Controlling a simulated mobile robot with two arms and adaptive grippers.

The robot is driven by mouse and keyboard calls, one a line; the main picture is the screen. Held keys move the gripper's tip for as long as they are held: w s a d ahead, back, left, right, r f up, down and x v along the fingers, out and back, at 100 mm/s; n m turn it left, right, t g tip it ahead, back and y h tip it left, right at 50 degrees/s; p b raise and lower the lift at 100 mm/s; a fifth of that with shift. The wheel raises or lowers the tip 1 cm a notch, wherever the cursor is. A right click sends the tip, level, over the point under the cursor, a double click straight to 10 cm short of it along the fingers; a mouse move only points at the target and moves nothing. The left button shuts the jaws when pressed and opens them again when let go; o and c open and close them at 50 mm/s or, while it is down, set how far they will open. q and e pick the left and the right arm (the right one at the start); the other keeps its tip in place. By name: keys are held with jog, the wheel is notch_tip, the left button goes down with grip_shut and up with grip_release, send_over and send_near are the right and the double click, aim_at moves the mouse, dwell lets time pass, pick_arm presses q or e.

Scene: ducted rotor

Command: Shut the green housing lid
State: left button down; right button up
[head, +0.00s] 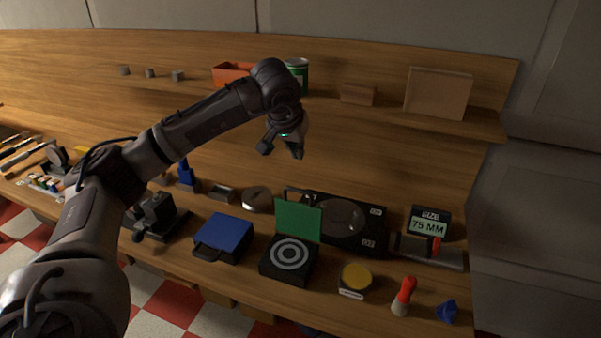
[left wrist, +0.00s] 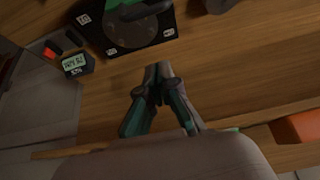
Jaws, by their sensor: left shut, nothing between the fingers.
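The green housing lid (head: 299,221) stands raised, nearly upright, at the back edge of a black housing (head: 272,262). The housing's top shows grey and white concentric rings. In the left wrist view a green edge, likely the lid (left wrist: 138,9), shows at the top, partly cut off. My left gripper (head: 281,150) hangs in the air above and behind the lid, well apart from it. Its fingers are shut and empty, and they also show in the left wrist view (left wrist: 158,70). My right gripper is in neither view.
Behind the lid lies a black unit with a round disc (head: 372,235). A blue-lidded case (head: 224,236) is to the left, a yellow-topped round tin (head: 356,275) to the right. A size display (head: 429,224) stands further right. A shelf (head: 330,92) runs behind my gripper.

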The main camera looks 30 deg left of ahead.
pick_arm(q)
notch_tip(320, 180, down, 9)
jog(key=p, duration=0.4)
jog(key=shift+w+f, duration=0.15)
jog(key=shift+w, duration=0.2)
jog(key=shift+w, duration=0.1)
